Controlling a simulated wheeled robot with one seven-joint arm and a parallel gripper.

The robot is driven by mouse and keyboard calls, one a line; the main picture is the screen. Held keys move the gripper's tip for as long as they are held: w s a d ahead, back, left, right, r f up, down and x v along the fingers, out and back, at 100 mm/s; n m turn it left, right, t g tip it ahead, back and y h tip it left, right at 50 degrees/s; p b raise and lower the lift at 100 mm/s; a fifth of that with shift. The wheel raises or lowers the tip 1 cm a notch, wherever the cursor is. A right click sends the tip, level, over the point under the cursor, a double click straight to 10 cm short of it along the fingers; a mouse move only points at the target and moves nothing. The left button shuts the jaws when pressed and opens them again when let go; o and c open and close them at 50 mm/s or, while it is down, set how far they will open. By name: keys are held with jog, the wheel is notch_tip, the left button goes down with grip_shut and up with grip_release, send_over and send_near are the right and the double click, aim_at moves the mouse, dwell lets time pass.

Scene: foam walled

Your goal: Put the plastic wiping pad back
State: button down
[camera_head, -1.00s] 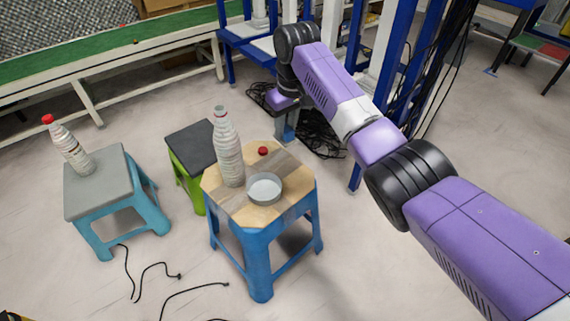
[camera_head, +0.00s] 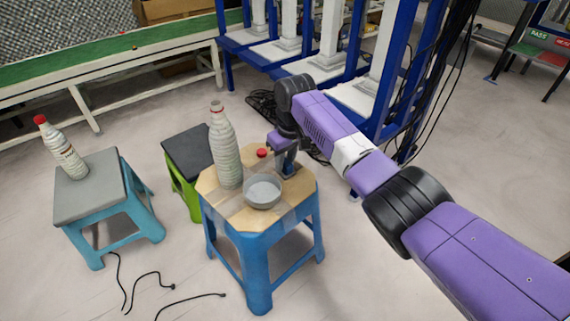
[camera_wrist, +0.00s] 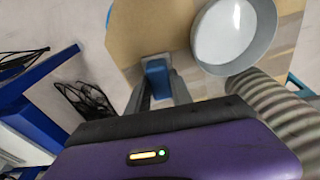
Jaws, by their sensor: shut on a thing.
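My gripper (camera_head: 289,168) points down over the right back part of the wooden-topped blue stool (camera_head: 225,207). In the wrist view, my gripper (camera_wrist: 160,88) is shut on a small blue piece (camera_wrist: 157,74), which looks like the plastic wiping pad. The pad is over the bare wooden top (camera_wrist: 140,40), left of the round grey bowl (camera_wrist: 265,45). I cannot tell whether it touches the top.
On the stool stand a ribbed bottle (camera_head: 225,150), the grey bowl (camera_head: 262,191) and a small red object (camera_head: 262,152). A green stool (camera_head: 188,150) and a grey-topped stool (camera_head: 90,188) with another bottle (camera_head: 62,150) stand left. Blue racks (camera_head: 345,60) stand behind.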

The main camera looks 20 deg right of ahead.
aim_at(289, 165)
jog(key=c, duration=1.1)
grip_release()
jog(key=shift+c, duration=0.2)
notch_tip(289, 165, up, 12)
jog(key=s+p, duration=0.1)
jog(key=p, duration=0.4)
jog(key=shift+s+d, duration=0.25)
jog(key=shift+s, duration=0.1)
jog(key=shift+f, duration=0.1)
